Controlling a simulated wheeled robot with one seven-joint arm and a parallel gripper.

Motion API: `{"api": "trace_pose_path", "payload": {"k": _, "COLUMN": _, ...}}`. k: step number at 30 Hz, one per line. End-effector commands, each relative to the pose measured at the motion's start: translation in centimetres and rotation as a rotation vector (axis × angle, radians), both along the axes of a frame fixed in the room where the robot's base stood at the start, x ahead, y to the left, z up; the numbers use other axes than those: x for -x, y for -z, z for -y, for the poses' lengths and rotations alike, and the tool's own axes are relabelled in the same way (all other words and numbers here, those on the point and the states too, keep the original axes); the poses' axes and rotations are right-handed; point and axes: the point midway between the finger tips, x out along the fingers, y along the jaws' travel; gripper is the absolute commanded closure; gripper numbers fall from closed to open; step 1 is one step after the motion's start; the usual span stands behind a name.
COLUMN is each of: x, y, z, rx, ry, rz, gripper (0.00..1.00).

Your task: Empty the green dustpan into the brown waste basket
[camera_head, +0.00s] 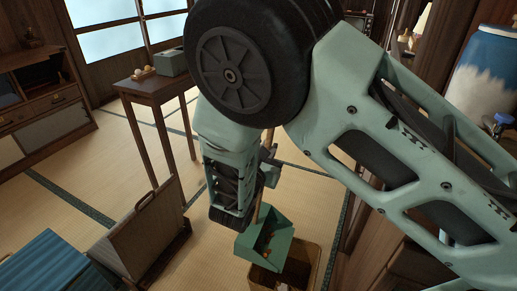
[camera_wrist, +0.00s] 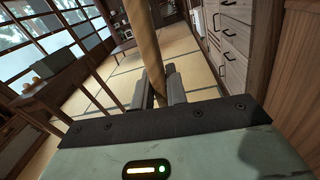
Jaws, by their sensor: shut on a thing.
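My gripper (camera_wrist: 161,82) is shut on the wooden handle (camera_wrist: 146,40) of the dustpan, which stands between the two fingers in the wrist view. In the head view the gripper (camera_head: 268,160) is partly hidden by my arm. The green dustpan (camera_head: 277,243) hangs below it, at the end of the handle, and overlaps the upper left part of the brown waste basket (camera_head: 315,255) in the picture. The pan looks tilted. Whether it touches the basket rim I cannot tell. Small pale bits show low in the basket area; I cannot tell what they are.
A wooden side table (camera_head: 150,88) with a grey-green box (camera_head: 171,62) and small round items stands behind. Wooden cabinetry closes the right side. Tatami between is clear.

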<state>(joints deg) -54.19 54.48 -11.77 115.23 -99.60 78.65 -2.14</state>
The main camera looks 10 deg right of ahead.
Motion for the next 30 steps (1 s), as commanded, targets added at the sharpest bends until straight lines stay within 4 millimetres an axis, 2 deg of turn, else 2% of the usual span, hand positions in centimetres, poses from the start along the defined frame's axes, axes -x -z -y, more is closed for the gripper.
{"api": "trace_pose_path", "payload": {"k": 21, "x": 3.3, "y": 0.4, "z": 5.6, "rx": -0.128, "ry": 0.001, "rz": 0.080, "gripper": 1.00}}
{"api": "trace_pose_path", "payload": {"k": 30, "x": 4.0, "y": 0.4, "z": 6.6, "rx": -0.154, "ry": 0.000, "rz": 0.097, "gripper": 1.00}}
